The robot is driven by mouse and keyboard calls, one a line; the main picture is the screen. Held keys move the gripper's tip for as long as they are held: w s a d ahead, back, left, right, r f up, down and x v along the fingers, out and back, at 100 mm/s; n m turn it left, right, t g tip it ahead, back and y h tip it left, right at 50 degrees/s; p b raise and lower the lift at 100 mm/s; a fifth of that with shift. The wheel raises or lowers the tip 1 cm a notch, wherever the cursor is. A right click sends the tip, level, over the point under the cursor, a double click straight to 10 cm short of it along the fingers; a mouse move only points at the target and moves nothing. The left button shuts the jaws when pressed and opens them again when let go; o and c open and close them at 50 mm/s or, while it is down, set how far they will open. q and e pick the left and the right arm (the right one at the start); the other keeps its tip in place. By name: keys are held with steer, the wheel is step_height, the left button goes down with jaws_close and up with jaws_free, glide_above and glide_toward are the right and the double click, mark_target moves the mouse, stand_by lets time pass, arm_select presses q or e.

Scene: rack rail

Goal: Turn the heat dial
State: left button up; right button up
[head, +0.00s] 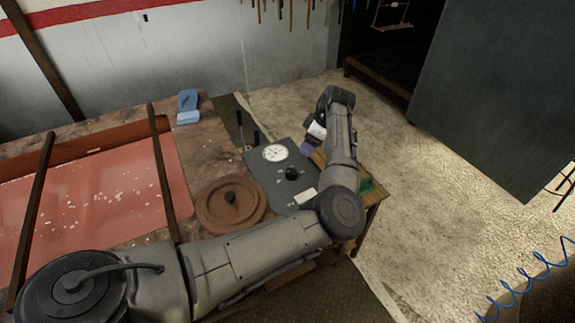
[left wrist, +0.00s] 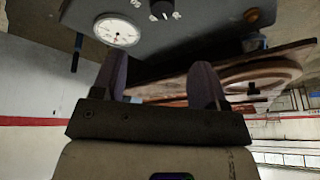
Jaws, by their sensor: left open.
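The heat dial, a black knob (head: 291,174), sits on a dark grey control panel (head: 264,177), right of a round white gauge (head: 275,153). In the left wrist view the knob (left wrist: 162,9) is at the top edge, partly cut off, with the gauge (left wrist: 117,30) to its left. My left gripper (head: 307,148) is beyond the knob and slightly right in the head view, near the panel's far right edge. In the wrist view its two purple fingers (left wrist: 160,80) are spread with nothing between them, apart from the knob. My right gripper is not in view.
A round brown lid (head: 222,212) with a black knob lies left of the panel. A red sheet (head: 100,205) with dark bars (head: 162,165) covers the bench's left. A blue object (head: 188,107) stands at the bench's back. Open floor (head: 430,200) lies to the right.

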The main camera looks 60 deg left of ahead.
mark_target(291, 172)
arm_select(q)
steer(key=s+a+f+n+b, duration=0.1)
steer(key=f, duration=0.3)
steer(key=s+a+f+n, duration=0.1)
steer(key=s+f, duration=0.1)
steer(key=f, duration=0.2)
steer(key=s+a+f+b, duration=0.1)
steer(key=f, duration=0.4)
steer(key=shift+s+n+b, duration=0.2)
steer(key=shift+n+b, duration=0.1)
steer(key=shift+n, duration=0.1)
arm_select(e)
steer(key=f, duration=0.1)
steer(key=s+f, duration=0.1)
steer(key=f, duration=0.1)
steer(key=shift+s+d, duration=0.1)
